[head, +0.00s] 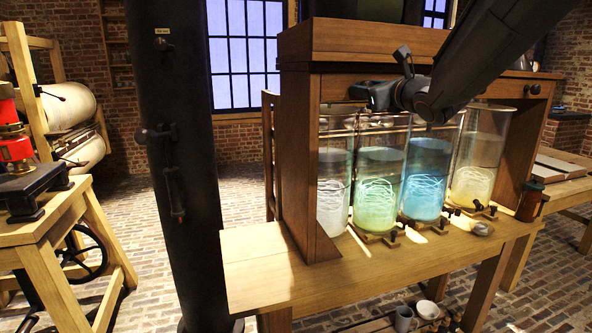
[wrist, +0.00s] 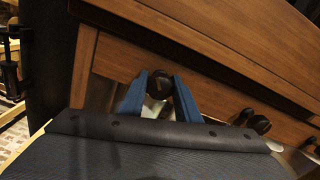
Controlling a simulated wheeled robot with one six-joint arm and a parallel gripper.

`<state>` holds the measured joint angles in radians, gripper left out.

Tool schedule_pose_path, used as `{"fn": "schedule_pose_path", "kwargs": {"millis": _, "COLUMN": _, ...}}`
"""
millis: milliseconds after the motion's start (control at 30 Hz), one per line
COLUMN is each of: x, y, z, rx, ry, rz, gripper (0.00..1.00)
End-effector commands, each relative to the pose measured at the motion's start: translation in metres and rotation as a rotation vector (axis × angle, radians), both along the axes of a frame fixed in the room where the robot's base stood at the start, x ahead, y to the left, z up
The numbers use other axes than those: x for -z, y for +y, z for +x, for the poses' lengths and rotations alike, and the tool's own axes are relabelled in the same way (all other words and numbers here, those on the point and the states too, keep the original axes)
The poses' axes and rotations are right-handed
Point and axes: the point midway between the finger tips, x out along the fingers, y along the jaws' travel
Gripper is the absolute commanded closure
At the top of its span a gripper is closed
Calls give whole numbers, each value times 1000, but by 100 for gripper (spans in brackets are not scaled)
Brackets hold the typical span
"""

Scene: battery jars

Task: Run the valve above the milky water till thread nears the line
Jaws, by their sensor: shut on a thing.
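The milky, whitish jar (head: 333,205) stands leftmost in the row under the wooden housing, with pale thread coiled in its lower part. No level line can be made out on it. My gripper (head: 362,92) is at the front beam above this jar. In the wrist view, the blue fingers of my gripper (wrist: 160,88) are closed on a dark round valve knob (wrist: 159,82), the leftmost one visible on the beam. The fingers and wrist mostly hide this knob in the head view. Its turn angle cannot be told.
Green (head: 377,205), blue (head: 424,190) and yellowish (head: 473,180) jars stand to the right, each with coiled thread. Another dark knob (wrist: 258,124) is on the beam to the right. A black column (head: 180,120) stands left of the bench (head: 255,275).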

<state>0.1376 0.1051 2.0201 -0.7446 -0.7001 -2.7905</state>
Motion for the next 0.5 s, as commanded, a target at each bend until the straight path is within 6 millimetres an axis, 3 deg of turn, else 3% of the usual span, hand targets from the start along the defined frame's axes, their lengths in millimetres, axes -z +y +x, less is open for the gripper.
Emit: {"fn": "schedule_pose_path", "kwargs": {"millis": 500, "x": 4, "y": 0, "z": 1, "rx": 1, "ry": -55, "rz": -164, "gripper": 92}}
